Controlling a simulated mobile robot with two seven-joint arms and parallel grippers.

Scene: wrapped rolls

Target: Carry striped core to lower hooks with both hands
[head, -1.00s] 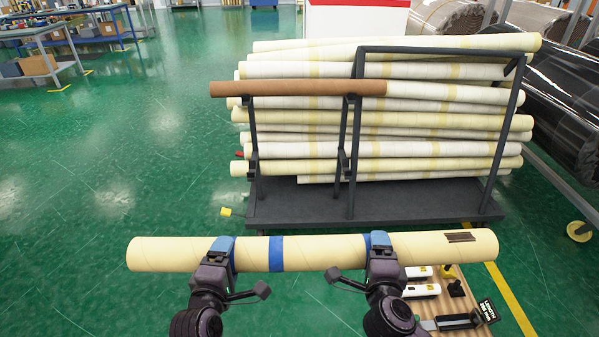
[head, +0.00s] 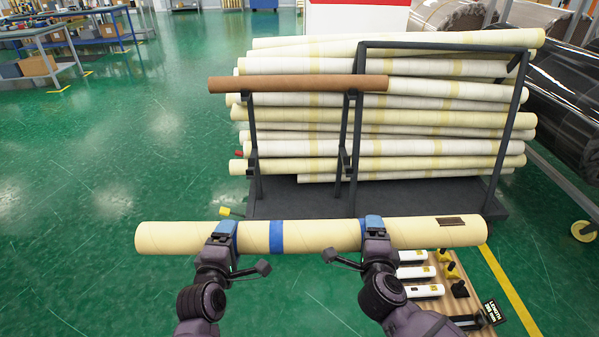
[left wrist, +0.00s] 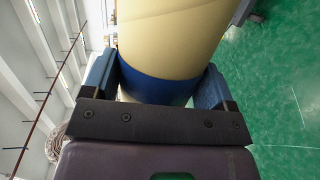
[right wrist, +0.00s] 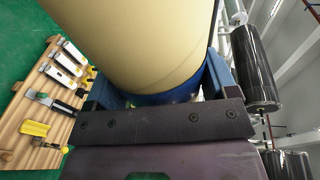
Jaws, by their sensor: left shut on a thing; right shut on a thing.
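The striped core (head: 320,234) is a cream tube with blue bands and a small brown patch near its right end. It is held roughly level in front of the rack, its right end slightly higher. My left gripper (head: 224,230) is shut on it at a blue band left of the middle band; the left wrist view shows the jaws around the core (left wrist: 170,35). My right gripper (head: 373,226) is shut on it right of the middle; the right wrist view shows the core (right wrist: 135,40) between the jaws. The lower hooks (head: 252,165) are on the dark rack's front posts.
A brown core (head: 298,83) rests on the upper hooks. The dark rack (head: 430,205) holds several cream rolls (head: 440,118) behind the posts. A wooden board (head: 415,308) with white and yellow tools lies at lower right. Green floor (head: 110,150) is open at left.

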